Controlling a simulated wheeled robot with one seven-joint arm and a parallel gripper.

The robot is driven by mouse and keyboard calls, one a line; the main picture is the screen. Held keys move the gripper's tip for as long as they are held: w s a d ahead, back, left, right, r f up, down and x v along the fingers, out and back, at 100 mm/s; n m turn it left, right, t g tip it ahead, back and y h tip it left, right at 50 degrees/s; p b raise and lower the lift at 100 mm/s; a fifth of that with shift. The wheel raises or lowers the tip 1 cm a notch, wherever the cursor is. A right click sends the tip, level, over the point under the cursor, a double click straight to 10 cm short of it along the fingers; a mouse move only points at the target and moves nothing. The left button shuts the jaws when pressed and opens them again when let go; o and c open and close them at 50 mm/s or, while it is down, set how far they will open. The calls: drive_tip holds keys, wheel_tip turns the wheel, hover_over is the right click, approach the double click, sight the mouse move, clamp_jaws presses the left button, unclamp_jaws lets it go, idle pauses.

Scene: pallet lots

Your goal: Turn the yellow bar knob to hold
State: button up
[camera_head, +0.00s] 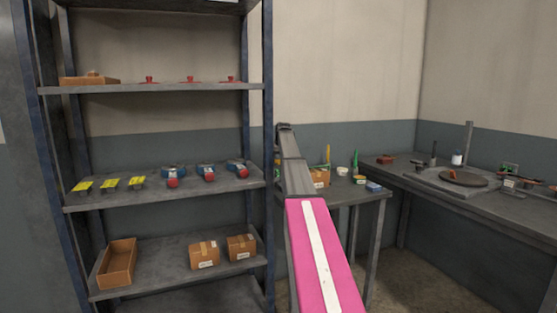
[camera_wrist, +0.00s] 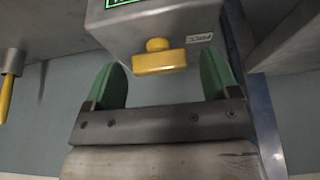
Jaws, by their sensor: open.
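The yellow bar knob (camera_wrist: 160,60) sits on the face of a grey metal box (camera_wrist: 150,26) in the wrist view. Its bar lies roughly level across the picture, with a round yellow hub above it. A small white label (camera_wrist: 200,38) is beside it; its lettering is too small to read surely. My gripper (camera_wrist: 161,70) is open, with one green finger on either side of the knob. Gaps show between both fingers and the bar. I cannot make out the knob in the head view, where my pink and grey arm covers part of the scene.
A yellow rod (camera_wrist: 6,95) hangs at the left of the wrist view. The head view shows a shelf rack (camera_head: 160,198) with boxes and tools at left. A small table (camera_head: 345,193) and a long workbench (camera_head: 470,205) with equipment stand at right.

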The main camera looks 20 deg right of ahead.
drive_tip(key=shift+f, duration=0.1)
drive_tip(key=c, duration=0.9)
drive_tip(key=shift+n, duration=0.4)
drive_tip(key=n+y, duration=0.1)
drive_tip(key=n, duration=0.3)
drive_tip(key=shift+w+d+y, duration=0.1)
drive_tip(key=shift+y, duration=0.3)
drive_tip(key=n, duration=0.2)
drive_tip(key=n+g+y, duration=0.1)
drive_tip(key=n, duration=0.1)
drive_tip(key=shift+n+g, duration=0.3)
drive_tip(key=n, duration=0.2)
drive_tip(key=n+g+y, duration=0.1)
drive_tip(key=n, duration=0.1)
drive_tip(key=shift+w+d+g, duration=0.1)
drive_tip(key=shift+w+g, duration=0.05)
drive_tip(key=shift+g, duration=0.15)
drive_tip(key=shift+n+g, duration=0.7)
drive_tip(key=shift+n, duration=1.5)
